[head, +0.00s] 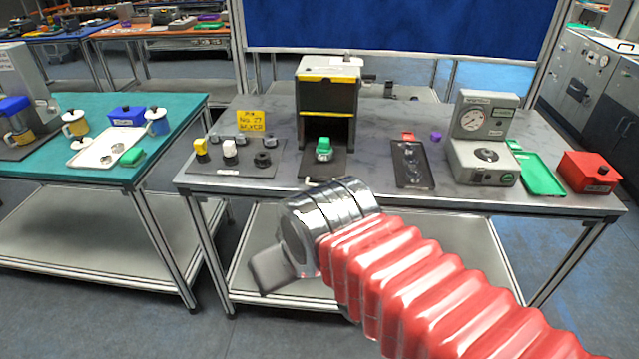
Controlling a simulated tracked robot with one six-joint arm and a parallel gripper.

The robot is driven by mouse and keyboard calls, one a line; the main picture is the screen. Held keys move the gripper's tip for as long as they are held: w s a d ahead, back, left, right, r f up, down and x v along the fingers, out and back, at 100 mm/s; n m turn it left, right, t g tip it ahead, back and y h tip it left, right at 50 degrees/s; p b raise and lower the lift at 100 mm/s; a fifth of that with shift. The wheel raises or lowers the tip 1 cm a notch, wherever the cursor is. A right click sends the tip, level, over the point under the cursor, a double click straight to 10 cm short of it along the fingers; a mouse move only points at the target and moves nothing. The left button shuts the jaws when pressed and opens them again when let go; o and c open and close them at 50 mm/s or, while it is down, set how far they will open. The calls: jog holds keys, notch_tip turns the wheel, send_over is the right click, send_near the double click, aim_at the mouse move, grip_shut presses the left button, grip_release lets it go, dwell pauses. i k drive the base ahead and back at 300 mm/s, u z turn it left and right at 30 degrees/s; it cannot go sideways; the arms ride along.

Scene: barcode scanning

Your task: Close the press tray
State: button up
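The press (327,95), a dark box with yellow stripes and a light top, stands at the back middle of the grey table. Its flat dark tray (312,170) sticks out of the front opening toward me. A green-topped piece (324,145) sits on the tray. My red ribbed arm comes in from the lower right. My gripper (268,272) is in front of and below the table edge, left of the tray and apart from it. Its fingers do not show clearly, so I cannot tell whether it is open or shut.
On the grey table (375,122), left of the press, is a dark plate (236,168) with several knobs and a yellow sign (250,120). To the right are a black tray (412,165), a gauge device (483,140), a green tray (540,175) and a red box (590,172).

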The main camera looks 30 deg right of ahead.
aim_at(310, 168)
jog(key=z, duration=0.7)
jog(key=i, duration=1)
jog(key=z, duration=1.1)
jog(key=k, duration=0.2)
jog(key=z, duration=0.05)
